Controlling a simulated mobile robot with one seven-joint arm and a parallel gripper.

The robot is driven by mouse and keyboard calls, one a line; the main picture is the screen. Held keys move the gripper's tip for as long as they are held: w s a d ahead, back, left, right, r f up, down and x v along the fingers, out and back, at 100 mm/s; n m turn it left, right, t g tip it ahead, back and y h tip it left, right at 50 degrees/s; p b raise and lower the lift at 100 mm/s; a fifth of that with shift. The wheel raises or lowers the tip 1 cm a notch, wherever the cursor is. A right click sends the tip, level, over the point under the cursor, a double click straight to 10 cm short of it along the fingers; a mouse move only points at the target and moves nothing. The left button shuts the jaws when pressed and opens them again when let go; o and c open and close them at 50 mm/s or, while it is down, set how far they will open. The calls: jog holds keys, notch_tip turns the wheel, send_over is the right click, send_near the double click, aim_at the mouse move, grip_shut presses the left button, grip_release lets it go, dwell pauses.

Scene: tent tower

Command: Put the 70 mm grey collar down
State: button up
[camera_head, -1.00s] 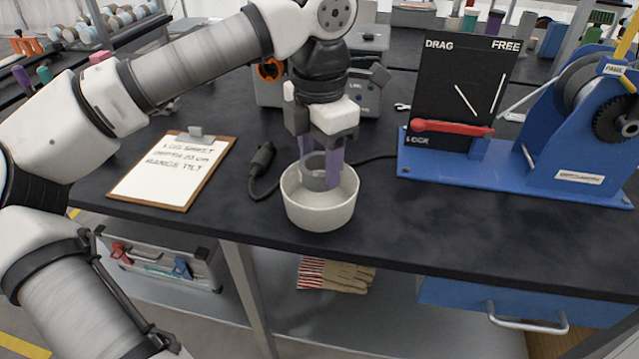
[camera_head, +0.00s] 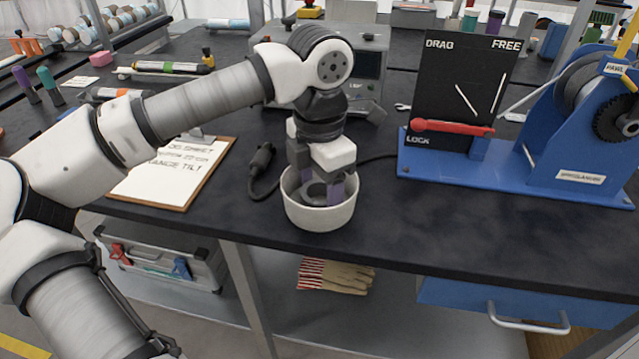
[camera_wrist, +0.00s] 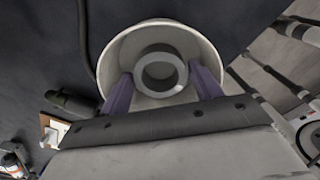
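The grey collar (camera_wrist: 161,72), a short thick ring, is inside the round off-white bowl (camera_head: 320,217) on the dark bench top. In the wrist view the bowl's rim (camera_wrist: 106,58) surrounds it. My gripper (camera_wrist: 160,70) points down into the bowl, its purple fingers on opposite sides of the collar. The fingertips appear to be against the collar's outer wall, so my gripper looks shut on it. In the head view the bowl's near wall hides the collar's lower part and the fingertips. I cannot tell whether the collar touches the bowl's floor.
A clipboard (camera_head: 176,170) lies left of the bowl. A black cable with a connector (camera_head: 262,158) runs close beside it. A grey instrument box (camera_head: 368,62) stands behind. A blue winch stand (camera_head: 520,172) with a black panel is to the right. The bench's front edge is near.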

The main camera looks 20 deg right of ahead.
jog(key=shift+r, duration=0.1)
notch_tip(320, 180, up, 12)
jog(key=shift+r+p, duration=0.15)
jog(key=shift+p, duration=0.15)
dwell(0.3)
